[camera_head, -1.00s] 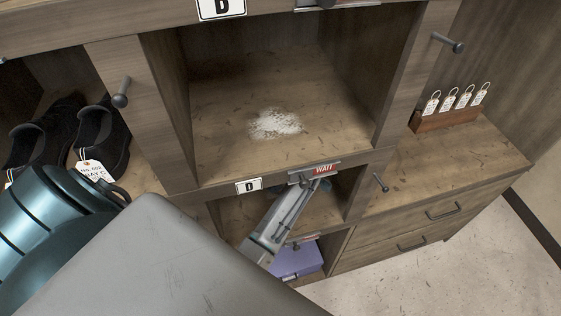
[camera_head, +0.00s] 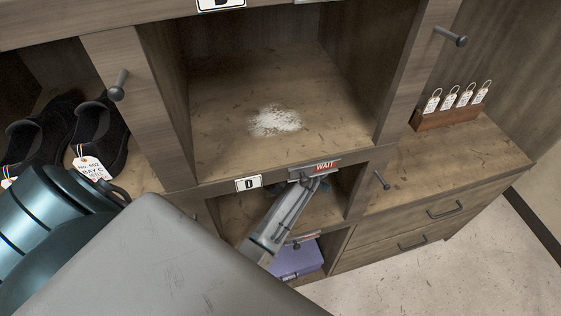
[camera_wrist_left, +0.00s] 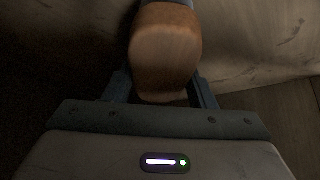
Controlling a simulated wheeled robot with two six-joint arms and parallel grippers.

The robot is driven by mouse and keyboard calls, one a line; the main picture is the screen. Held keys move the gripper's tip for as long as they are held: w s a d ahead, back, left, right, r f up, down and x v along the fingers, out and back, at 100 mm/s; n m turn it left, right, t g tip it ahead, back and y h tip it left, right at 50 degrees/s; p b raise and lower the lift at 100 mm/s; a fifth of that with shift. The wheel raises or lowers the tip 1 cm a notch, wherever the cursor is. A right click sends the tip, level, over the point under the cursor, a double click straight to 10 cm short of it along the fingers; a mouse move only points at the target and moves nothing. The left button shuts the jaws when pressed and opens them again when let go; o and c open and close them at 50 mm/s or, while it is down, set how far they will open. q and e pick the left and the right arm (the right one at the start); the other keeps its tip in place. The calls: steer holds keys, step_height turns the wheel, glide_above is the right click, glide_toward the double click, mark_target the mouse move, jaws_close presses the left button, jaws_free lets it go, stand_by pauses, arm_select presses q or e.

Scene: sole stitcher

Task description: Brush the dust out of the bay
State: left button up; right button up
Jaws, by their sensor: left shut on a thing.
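A patch of white dust (camera_head: 276,121) lies on the wooden floor of the open bay (camera_head: 230,158), a little forward of its middle. The bay's front edge carries a "D" label (camera_head: 248,183) and a red "WAIT" sign (camera_head: 324,166). In the left wrist view, my left gripper (camera_wrist_left: 163,88) is shut on a brown, rounded handle-like thing (camera_wrist_left: 166,50) with a grey part at its top. It looks like a brush handle; no bristles show. In the head view, my grey arm link covers the lower left, and the held thing cannot be made out. My right gripper is not in view.
Black shoes (camera_head: 100,137) with a paper tag stand in the left compartment. A slanted grey metal piece (camera_head: 287,218) hangs before the lower shelf, near a purple box (camera_head: 298,260). A tag rack (camera_head: 445,118) stands on the right counter. Knobs (camera_head: 118,85) stick out beside the bay.

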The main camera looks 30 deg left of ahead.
mark_target(260, 188)
arm_select(q)
steer(key=shift+s+a+p, duration=0.25)
steer(key=shift+s+p, duration=0.05)
steer(key=shift+p, duration=0.05)
steer(key=shift+s+a+r+p, duration=0.15)
steer(key=shift+s+a+p, duration=0.7)
steer(key=shift+s+a, duration=0.2)
steer(key=shift+s, duration=0.2)
steer(key=shift+f, duration=0.25)
steer(key=shift+w+d+f, duration=0.1)
steer(key=shift+w+d, duration=0.4)
steer(key=shift+w, duration=0.05)
steer(key=shift+w+d, duration=0.85)
steer(key=shift+w, duration=0.05)
steer(key=shift+f, duration=0.1)
